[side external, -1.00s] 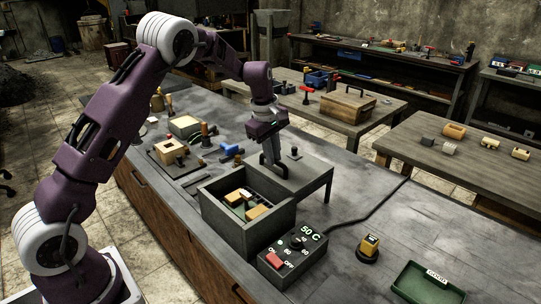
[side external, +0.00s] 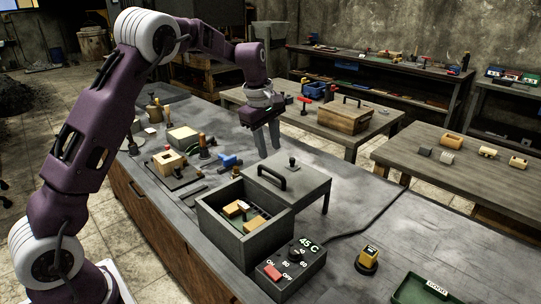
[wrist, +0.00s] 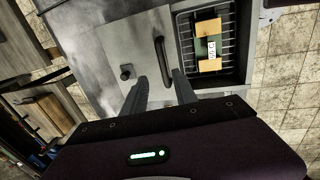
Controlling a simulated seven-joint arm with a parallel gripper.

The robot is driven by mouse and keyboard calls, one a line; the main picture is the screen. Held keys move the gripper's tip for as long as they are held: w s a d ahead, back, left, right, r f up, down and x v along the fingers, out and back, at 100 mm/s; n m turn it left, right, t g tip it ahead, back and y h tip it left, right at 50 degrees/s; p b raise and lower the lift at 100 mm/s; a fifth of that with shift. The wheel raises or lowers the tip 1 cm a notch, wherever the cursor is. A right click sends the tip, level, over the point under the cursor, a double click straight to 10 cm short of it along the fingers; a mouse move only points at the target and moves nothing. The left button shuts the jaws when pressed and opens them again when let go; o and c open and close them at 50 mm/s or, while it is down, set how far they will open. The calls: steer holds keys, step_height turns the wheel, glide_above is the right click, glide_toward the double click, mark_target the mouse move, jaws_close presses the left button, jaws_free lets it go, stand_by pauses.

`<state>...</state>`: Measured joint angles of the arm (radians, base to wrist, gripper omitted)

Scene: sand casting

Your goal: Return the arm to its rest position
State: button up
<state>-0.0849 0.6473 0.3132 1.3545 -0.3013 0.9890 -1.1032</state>
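My purple arm holds my gripper (side external: 267,142) above the workbench, behind the grey box and clear of it. Its two fingers are apart with nothing between them. In the wrist view the open gripper (wrist: 160,92) points toward the lid's dark handle. The box (side external: 238,226) stands open and holds several tan blocks and a green piece with a white label on a rack.
The control unit (side external: 292,267) with a red switch reads 45 C. A yellow-topped stamp (side external: 368,257) and a green tray (side external: 425,290) stand at the right. Moulding tools and a wooden mould (side external: 170,162) lie left of the gripper.

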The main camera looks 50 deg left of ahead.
steer(key=s+d+r+m+t, duration=0.1)
steer(key=s+d+r+m, duration=0.3)
steer(key=s+r, duration=0.3)
steer(key=s+d+r+m+t, duration=0.1)
steer(key=s+d+r+m, duration=0.35)
steer(key=s, duration=0.55)
steer(key=s+d+f+m, duration=0.1)
steer(key=s+m, duration=0.3)
steer(key=s, duration=0.5)
steer(key=s+d+f+m+t, duration=0.1)
steer(key=s+m, duration=0.4)
steer(key=s, duration=0.5)
steer(key=shift+d+f, duration=0.55)
steer(key=shift+d, duration=0.3)
